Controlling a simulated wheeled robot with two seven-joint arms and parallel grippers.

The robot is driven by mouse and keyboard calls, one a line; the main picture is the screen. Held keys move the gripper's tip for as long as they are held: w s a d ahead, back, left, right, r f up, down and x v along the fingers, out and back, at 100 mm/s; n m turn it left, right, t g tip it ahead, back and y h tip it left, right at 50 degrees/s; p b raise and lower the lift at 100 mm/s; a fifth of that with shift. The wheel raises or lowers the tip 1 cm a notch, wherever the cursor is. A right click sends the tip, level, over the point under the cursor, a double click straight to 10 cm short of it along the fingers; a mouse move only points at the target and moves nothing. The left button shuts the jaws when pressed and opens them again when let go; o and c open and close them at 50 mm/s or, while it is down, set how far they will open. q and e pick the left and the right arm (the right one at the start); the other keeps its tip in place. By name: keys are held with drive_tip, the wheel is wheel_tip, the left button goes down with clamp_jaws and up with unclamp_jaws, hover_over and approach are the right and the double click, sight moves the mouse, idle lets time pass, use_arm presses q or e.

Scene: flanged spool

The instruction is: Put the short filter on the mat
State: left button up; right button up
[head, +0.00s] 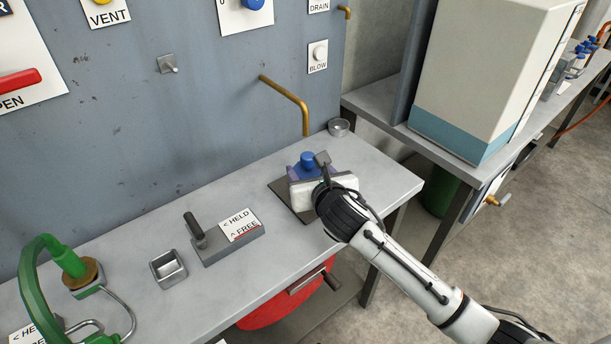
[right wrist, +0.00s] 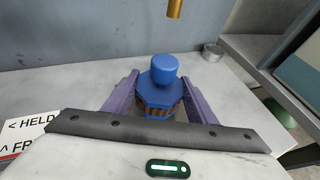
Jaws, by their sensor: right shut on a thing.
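The short filter (head: 307,160) has a blue cap with a round knob, and its brown pleated body shows in the right wrist view (right wrist: 160,90). My right gripper (head: 312,171) has its purple fingers on either side of the filter and is shut on it. The filter looks upright. The dark mat (head: 284,201) lies on the bench under the gripper, and its left and front parts show. The gripper hides the filter's base, so I cannot tell whether it touches the mat. My left gripper is not in view.
A brass pipe (head: 291,98) bends down from the wall behind the mat. A small metal cup (head: 339,127) stands at the back right. A HELD/FREE lever block (head: 228,238), a square metal cup (head: 168,268) and a green hose (head: 38,270) are to the left.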

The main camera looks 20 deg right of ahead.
sight(305, 176)
drive_tip(key=shift+w, duration=1)
drive_tip(key=shift+f+b, duration=0.3)
drive_tip(key=shift+f, duration=1.45)
drive_tip(key=shift+f, duration=0.1)
drive_tip(key=o, duration=1.1)
drive_tip(key=shift+c, duration=0.2)
drive_tip(key=p+v, duration=0.1)
drive_tip(key=v, duration=1.1)
drive_tip(key=shift+d, duration=0.15)
